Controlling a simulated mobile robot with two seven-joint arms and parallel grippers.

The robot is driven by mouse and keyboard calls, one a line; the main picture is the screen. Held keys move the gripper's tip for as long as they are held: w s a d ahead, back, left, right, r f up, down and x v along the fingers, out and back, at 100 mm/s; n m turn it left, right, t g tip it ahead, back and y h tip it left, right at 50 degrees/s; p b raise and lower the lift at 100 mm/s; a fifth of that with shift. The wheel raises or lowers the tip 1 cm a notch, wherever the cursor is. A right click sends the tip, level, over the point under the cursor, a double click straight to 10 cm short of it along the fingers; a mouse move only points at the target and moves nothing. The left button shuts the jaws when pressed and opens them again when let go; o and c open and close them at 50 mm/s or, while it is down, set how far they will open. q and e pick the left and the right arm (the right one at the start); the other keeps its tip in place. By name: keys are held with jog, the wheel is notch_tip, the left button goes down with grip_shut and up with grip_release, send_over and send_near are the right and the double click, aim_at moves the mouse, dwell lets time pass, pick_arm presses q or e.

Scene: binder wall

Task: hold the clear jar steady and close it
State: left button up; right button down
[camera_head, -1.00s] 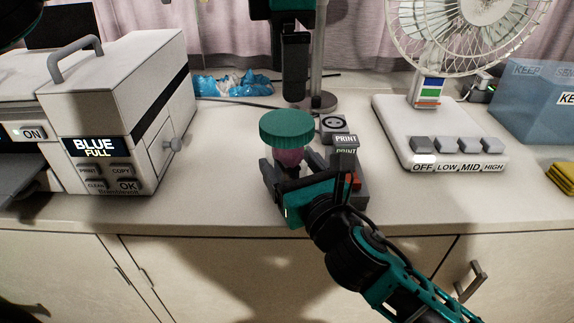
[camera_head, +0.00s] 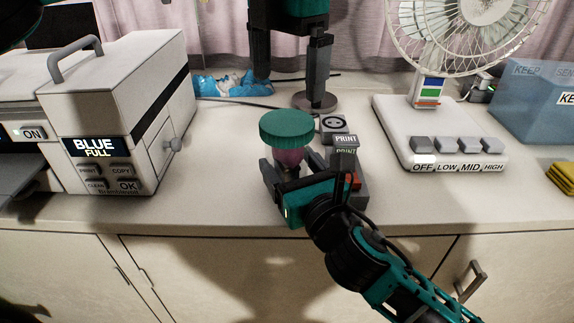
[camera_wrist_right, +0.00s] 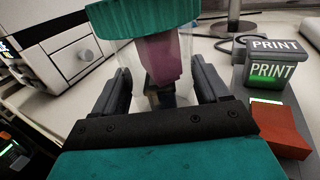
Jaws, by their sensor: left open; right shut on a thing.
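The clear jar (camera_head: 290,172) stands on the counter with pinkish-purple contents. A wide teal lid (camera_head: 287,127) sits on its top; I cannot tell whether it is tight. My right gripper (camera_head: 291,164) is shut on the jar, one finger on each side, low on the body. In the right wrist view the jar (camera_wrist_right: 128,75) shows between the fingers (camera_wrist_right: 158,82) under the lid (camera_wrist_right: 145,15). My left gripper (camera_head: 289,88) is open and empty, above and behind the lid, apart from it, fingers pointing down and spread left and right.
A device with PRINT buttons (camera_head: 345,142) and a red block stands close at the jar's right. A printer (camera_head: 115,110) is on the left, a fan base (camera_head: 440,135) on the right. A blue crumpled bag (camera_head: 225,82) and a pole foot (camera_head: 314,102) lie behind.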

aim_at(287, 121)
pick_arm(q)
notch_tip(287, 121, down, 7)
jog(key=shift+f, duration=0.2)
jog(key=shift+c, duration=0.4)
jog(key=c, duration=0.8)
jog(key=shift+m, duration=0.7)
jog(key=shift+c, duration=0.3)
jog(key=o, duration=0.9)
jog(key=shift+o, duration=0.2)
jog(key=shift+r, duration=0.15)
